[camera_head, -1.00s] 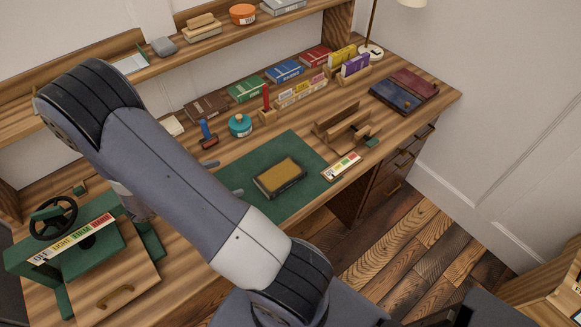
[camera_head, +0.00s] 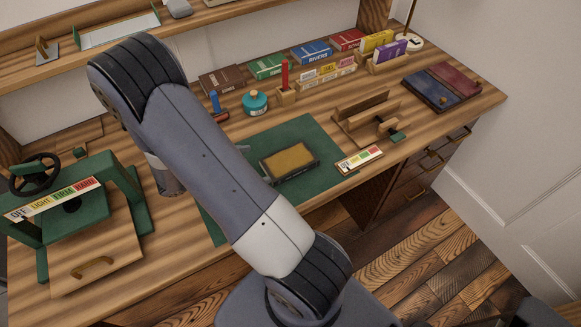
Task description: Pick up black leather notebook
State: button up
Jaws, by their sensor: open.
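No object is plainly recognisable as a black leather notebook. A dark-edged, flat rectangular object with a yellow-brown top (camera_head: 289,161) lies on the green mat (camera_head: 305,130); I cannot tell whether it is a notebook. A dark blue notebook (camera_head: 428,92) with a clasp lies at the desk's right end, beside a dark red one (camera_head: 457,80). My gripper is mostly hidden behind my arm. Only a small grey fingertip (camera_head: 243,148) shows over the mat, left of the dark-edged object and apart from it. Nothing is seen held.
A green press with a wheel (camera_head: 72,205) stands at the left. A wooden rack (camera_head: 366,118) and a colour-label strip (camera_head: 359,159) are right of the mat. A teal jar (camera_head: 255,102), a red upright tool (camera_head: 285,74) and labelled boxes (camera_head: 312,52) line the back.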

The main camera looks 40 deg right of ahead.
aim_at(289, 160)
jog(key=shift+d+f, duration=0.1)
jog(key=shift+f, duration=0.5)
jog(key=p+x, duration=0.1)
jog(key=x, duration=0.9)
jog(key=shift+s+d, duration=0.1)
jog(key=shift+d, duration=0.25)
jog(key=c, duration=0.9)
jog(key=shift+r, duration=0.1)
jog(key=shift+c, duration=0.2)
